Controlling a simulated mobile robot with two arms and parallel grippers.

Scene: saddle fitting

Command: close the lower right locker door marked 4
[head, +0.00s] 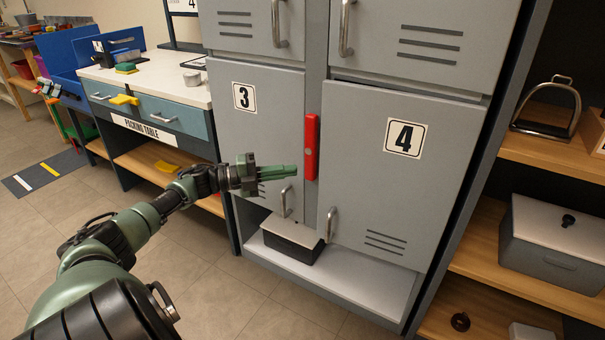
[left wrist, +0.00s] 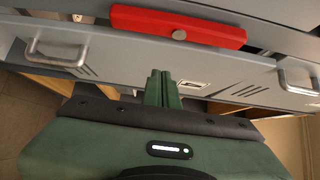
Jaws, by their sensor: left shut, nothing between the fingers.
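The grey locker door marked 4 (head: 385,185) is at lower right in the head view, with a vertical handle (head: 330,224) near its lower left corner. My left gripper (head: 294,170) is shut and empty. Its fingers point right, in front of door 3 (head: 265,130), with the tips near the lower end of the red bar (head: 311,146) between the doors. In the left wrist view the shut fingers (left wrist: 162,88) point towards the red bar (left wrist: 180,25). My right gripper is out of view.
A dark box with a pale lid (head: 293,238) stands on the ledge (head: 340,282) under the doors. Shelves with a grey box (head: 555,250) and a stirrup (head: 547,112) stand to the right. The packing table (head: 150,90) is to the left. The floor before the lockers looks clear.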

